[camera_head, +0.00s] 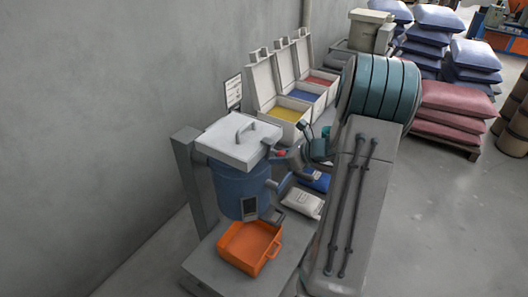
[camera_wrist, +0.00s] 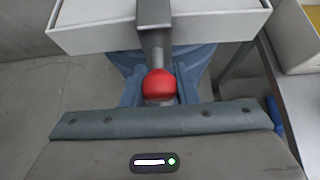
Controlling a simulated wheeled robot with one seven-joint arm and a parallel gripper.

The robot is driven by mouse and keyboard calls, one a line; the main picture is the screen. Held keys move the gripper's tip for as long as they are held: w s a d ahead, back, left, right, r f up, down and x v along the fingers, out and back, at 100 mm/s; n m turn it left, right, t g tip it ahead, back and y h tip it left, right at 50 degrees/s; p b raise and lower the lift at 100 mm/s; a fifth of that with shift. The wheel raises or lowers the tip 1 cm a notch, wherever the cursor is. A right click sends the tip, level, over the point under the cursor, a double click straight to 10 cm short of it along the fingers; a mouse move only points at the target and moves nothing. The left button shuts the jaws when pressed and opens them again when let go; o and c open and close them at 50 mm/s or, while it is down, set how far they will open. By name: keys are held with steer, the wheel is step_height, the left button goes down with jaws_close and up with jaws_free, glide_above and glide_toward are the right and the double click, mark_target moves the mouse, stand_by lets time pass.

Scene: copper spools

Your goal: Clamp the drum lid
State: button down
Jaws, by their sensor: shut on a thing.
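The lid carries a raised handle and also shows at the top of the wrist view (camera_wrist: 90,28). A grey clamp lever (camera_wrist: 154,42) runs from the lid's front edge toward me and ends in a red knob (camera_wrist: 159,83). My gripper (camera_wrist: 160,92) is shut on the red knob, with one finger on each side. In the head view, my gripper (camera_head: 283,158) is right of the lid, partly hidden by my arm. Whether the clamp is latched cannot be told.
Open bins (camera_head: 290,112) stand behind; a wall is left.

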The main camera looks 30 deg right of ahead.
steer(key=shift+w+r+g+p, duration=0.15)
steer(key=shift+r+g+p, duration=0.15)
steer(key=shift+p, duration=0.2)
steer(key=shift+f, duration=0.1)
steer(key=c, duration=1.2)
jaws_free()
steer(key=shift+a, duration=0.1)
steer(key=shift+o, duration=0.2)
steer(key=b+v, duration=0.2)
steer(key=v, duration=1.1)
steer(key=shift+r+b, duration=0.35)
steer(key=shift+r, duration=0.15)
